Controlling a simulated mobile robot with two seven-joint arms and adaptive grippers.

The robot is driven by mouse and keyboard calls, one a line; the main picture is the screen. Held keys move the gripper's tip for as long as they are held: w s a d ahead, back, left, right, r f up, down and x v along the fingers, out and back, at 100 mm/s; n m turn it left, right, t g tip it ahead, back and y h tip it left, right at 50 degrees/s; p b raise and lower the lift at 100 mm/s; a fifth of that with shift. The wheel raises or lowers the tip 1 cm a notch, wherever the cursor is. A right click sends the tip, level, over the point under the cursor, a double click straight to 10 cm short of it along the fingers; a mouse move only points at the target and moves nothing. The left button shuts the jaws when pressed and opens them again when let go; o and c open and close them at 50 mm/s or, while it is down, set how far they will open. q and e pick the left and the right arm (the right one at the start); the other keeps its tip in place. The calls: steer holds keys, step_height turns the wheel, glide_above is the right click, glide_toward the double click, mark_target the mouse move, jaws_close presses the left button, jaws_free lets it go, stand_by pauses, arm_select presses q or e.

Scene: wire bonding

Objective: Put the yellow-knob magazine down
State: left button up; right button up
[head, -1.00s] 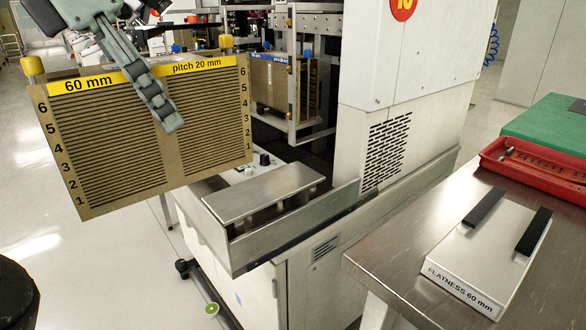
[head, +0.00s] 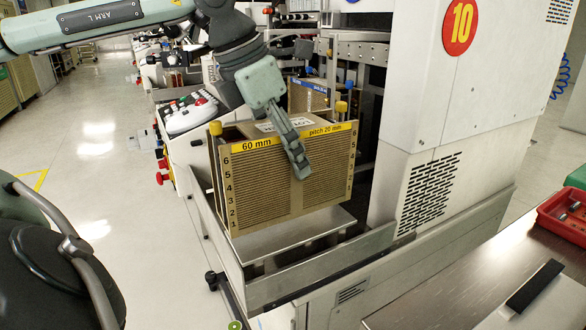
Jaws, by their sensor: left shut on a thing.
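The yellow-knob magazine (head: 255,185) is a brown slotted box with a yellow label strip reading "60 mm" and "pitch 20 mm" and yellow knobs at its top corners. It is upright over the metal shelf (head: 300,232) on the front of the machine. Whether its base touches the shelf cannot be told. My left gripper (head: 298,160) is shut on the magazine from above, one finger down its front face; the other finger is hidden. My right gripper is not in view.
The machine cabinet (head: 455,110) with a "10" sign stands right of the magazine. Another magazine (head: 308,95) with a blue label is behind. A metal rail (head: 330,262) edges the shelf. A steel table (head: 450,290) holds a red tray (head: 565,222) and a flatness block (head: 540,305).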

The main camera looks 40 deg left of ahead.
mark_target(293, 176)
arm_select(q)
steer(key=shift+w+f, duration=0.45)
steer(key=shift+w, duration=0.3)
steer(key=shift+f, duration=1.9)
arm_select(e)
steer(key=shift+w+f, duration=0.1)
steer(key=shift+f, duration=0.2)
arm_select(q)
steer(key=shift+f, duration=0.1)
steer(key=o, duration=1.3)
steer(key=shift+o, duration=2.4)
steer(key=shift+s, duration=0.1)
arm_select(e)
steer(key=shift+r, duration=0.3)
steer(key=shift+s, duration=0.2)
